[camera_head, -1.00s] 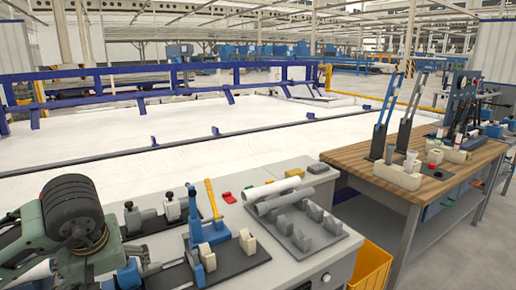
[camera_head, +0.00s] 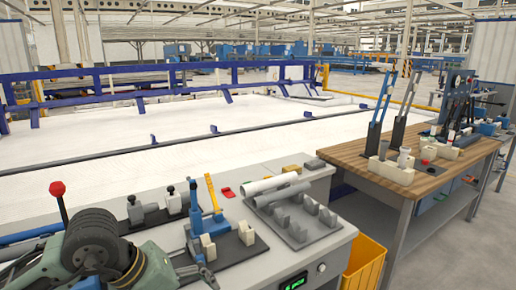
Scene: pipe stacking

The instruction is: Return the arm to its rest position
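My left arm (camera_head: 95,240), green with a black ribbed part, comes in at the lower left. A small grey jointed part near the bottom edge looks like my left gripper (camera_head: 204,270). It is partly hidden and too small to tell whether it is open. It is in front of the blue clamp fixture. My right gripper is not in view.
The grey bench (camera_head: 330,236) also carries a blue clamp with a yellow handle (camera_head: 211,190), black clamps (camera_head: 173,200) and cream blocks (camera_head: 246,232). A red-knobbed lever (camera_head: 57,188) stands at left. A wooden table (camera_head: 435,178) and a yellow bin (camera_head: 365,264) are at right.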

